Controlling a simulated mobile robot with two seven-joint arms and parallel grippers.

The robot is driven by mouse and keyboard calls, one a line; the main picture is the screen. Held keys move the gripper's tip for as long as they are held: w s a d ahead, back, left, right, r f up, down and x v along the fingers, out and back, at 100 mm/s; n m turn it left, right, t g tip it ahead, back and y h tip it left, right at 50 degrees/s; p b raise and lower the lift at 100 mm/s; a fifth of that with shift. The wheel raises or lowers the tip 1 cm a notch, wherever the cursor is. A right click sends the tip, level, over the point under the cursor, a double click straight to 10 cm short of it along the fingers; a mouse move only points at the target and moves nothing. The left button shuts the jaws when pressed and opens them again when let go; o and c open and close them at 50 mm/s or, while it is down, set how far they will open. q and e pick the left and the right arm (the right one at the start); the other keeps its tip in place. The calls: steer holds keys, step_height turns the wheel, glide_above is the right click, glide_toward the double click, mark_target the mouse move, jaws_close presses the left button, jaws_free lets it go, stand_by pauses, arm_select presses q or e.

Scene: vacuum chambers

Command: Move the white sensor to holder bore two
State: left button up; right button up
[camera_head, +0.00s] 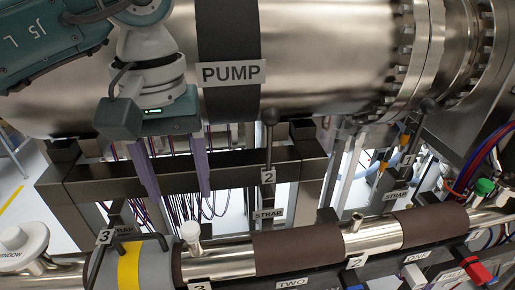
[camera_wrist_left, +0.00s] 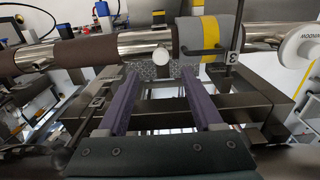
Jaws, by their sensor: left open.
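A white round-capped piece (camera_head: 190,232), which looks like the white sensor, stands on the steel pipe near the lower left in the head view. Its pale round end shows in the left wrist view (camera_wrist_left: 161,56). My left gripper (camera_head: 178,198) is open, its two purple fingers spread and empty. In the left wrist view its fingertips (camera_wrist_left: 160,76) lie to either side of the white end's line, apparently short of it. A TWO label (camera_head: 292,282) is on the dark rail at the bottom; the bore itself is hard to make out. My right gripper is not in view.
A large PUMP cylinder (camera_head: 325,50) fills the top. Dark frame beams (camera_head: 100,180) and upright handles (camera_head: 268,140) stand near the fingers. A grey-yellow sleeve (camera_head: 128,268) and brown sleeves (camera_head: 298,247) wrap the pipe. A white WINDOW disc (camera_head: 20,240) is at far left.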

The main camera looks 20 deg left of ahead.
mark_target(189, 227)
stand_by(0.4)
arm_select(q)
steer(key=shift+f+b, duration=0.65)
steer(key=shift+f, duration=0.3)
step_height(189, 227, down, 6)
steer(key=b, duration=0.5)
steer(key=shift+a, duration=0.1)
steer(key=shift+f+b, duration=0.6)
steer(key=shift+b, duration=0.15)
steer(key=shift+b, duration=0.45)
jaws_close()
stand_by(0.8)
